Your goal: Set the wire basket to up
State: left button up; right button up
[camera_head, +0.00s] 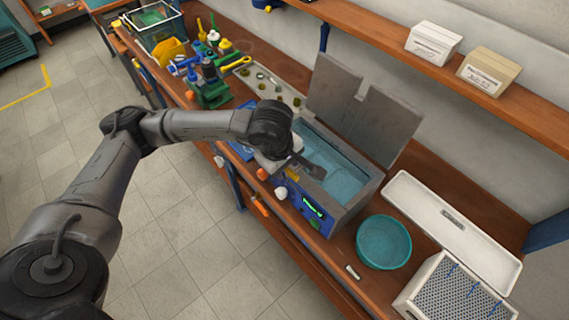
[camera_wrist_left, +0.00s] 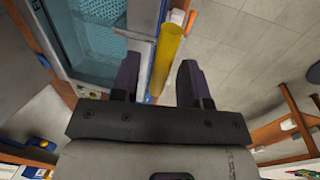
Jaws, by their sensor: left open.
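A grey bath (camera_head: 352,207) with a blue control panel and raised lid flaps holds blue-green water. The wire basket (camera_wrist_left: 95,32) appears as a mesh pattern low in the water in the left wrist view; its outline is unclear in the head view. A yellow handle-like bar (camera_wrist_left: 168,55) runs along the outside of the bath's edge; a bit of it (camera_head: 292,173) shows in the head view. My left gripper (camera_head: 300,168) is open at the bath's front rim. In the wrist view its fingers (camera_wrist_left: 158,82) straddle the bar's near end. Contact cannot be told.
The lid flaps (camera_head: 380,124) stand up behind the bath. A teal bowl (camera_head: 384,243), a long white lid (camera_head: 450,222) and a perforated white box (camera_head: 452,294) stand to its right. Bottles and green fixtures (camera_head: 210,92) crowd the left. A shelf with boxes (camera_head: 433,42) hangs above.

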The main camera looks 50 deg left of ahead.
pick_arm(q)
jog(key=shift+f, duration=0.4)
jog(key=shift+c, duration=0.4)
grip_shut()
